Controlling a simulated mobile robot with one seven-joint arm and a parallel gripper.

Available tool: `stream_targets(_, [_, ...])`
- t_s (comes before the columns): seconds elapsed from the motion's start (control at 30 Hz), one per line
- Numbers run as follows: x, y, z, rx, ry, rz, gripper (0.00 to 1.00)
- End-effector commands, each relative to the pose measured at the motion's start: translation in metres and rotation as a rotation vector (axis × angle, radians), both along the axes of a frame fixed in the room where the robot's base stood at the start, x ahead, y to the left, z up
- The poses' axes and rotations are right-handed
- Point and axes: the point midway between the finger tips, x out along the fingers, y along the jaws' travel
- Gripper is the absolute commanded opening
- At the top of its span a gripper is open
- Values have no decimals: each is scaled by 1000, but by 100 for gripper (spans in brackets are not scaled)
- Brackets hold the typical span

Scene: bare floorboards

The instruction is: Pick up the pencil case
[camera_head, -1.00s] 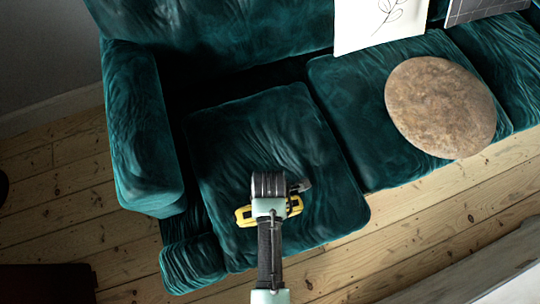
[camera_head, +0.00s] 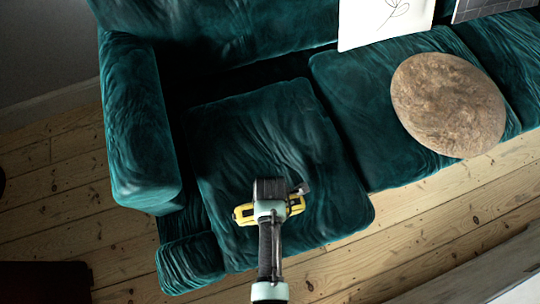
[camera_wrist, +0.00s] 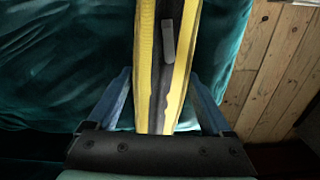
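The pencil case looks to be the long yellow and black item (camera_head: 243,214) lying on the left seat cushion of the teal sofa. My gripper (camera_head: 268,207) is over its middle in the head view and hides that part, with yellow showing on both sides. In the wrist view the yellow and black case (camera_wrist: 182,62) runs lengthwise between the two blue fingers of my gripper (camera_wrist: 160,78). The fingers are apart, one on each side, very close to its edges. A narrow gap seems to show on the left. Firm contact is not clear.
The teal sofa (camera_head: 140,130) has a left armrest and a backrest around the cushion. A round brown cushion (camera_head: 448,105) lies on the seat to the right. A white cushion with a line drawing (camera_head: 385,20) leans behind. Bare floorboards (camera_head: 430,220) lie in front.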

Motion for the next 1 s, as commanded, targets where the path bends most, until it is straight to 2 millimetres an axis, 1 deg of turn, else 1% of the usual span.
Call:
stream_targets(0.03, [0, 0, 0, 0, 0, 0, 73])
stream_targets(0.17, [0, 0, 0, 0, 0, 0, 50])
stream_targets(0.2, [0, 0, 0, 0, 0, 0, 42])
stream_targets(0.27, [0, 0, 0, 0, 0, 0, 32])
stream_targets(0.3, [0, 0, 0, 0, 0, 0, 24])
stream_targets(0.37, [0, 0, 0, 0, 0, 0, 14])
stream_targets(0.4, [0, 0, 0, 0, -1, 0, 11])
stream_targets(0.57, [0, 0, 1, 0, -1, 0, 11])
stream_targets(0.67, [1, 0, 6, 0, -2, 0, 11])
stream_targets(0.77, [1, 0, 21, 0, -3, 0, 11])
stream_targets(1.0, [1, 0, 71, 0, -3, 0, 11])
